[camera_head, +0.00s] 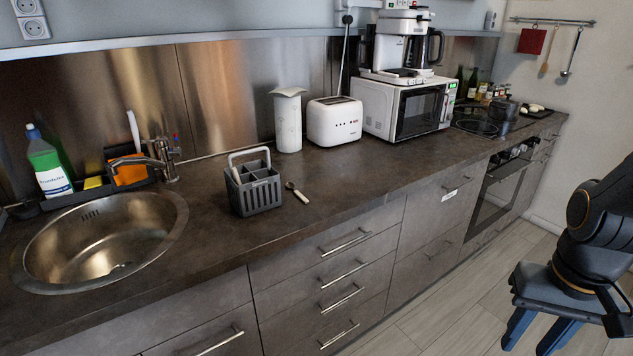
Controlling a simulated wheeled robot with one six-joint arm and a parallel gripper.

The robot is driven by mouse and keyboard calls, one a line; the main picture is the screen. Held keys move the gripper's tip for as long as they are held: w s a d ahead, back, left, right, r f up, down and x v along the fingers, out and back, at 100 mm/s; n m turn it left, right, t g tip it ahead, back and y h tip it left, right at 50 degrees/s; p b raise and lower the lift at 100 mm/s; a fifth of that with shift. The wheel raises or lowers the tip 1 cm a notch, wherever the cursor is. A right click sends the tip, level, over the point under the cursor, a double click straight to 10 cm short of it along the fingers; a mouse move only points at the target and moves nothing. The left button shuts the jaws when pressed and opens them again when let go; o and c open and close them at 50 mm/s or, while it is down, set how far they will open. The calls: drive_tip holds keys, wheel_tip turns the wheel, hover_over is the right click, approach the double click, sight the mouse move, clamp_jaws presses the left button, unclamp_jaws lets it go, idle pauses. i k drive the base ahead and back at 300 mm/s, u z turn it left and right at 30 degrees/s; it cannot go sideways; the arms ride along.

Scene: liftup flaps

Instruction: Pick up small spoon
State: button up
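The small spoon (298,193) lies on the dark countertop (340,180), just right of a grey cutlery caddy (262,194) and apart from it. Its dark metal bowl end points toward the back left and its pale handle toward the front right. My gripper (530,340) is at the lower right, over the floor in front of the cabinets, far from the spoon. Its two blue fingers are apart with nothing seen between them; the fingertips are near the bottom edge of the picture.
A round sink (60,275) with a tap is at the left. Behind the spoon stand a paper roll (288,122), a white toaster (335,121) and a microwave (405,107) with a coffee maker on top. Countertop in front and right of the spoon is clear.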

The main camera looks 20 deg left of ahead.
sight(290, 185)
drive_tip(key=u, duration=0.1)
drive_tip(key=i, duration=0.75)
drive_tip(key=u, duration=1)
drive_tip(key=i, duration=0.8)
drive_tip(key=u, duration=0.75)
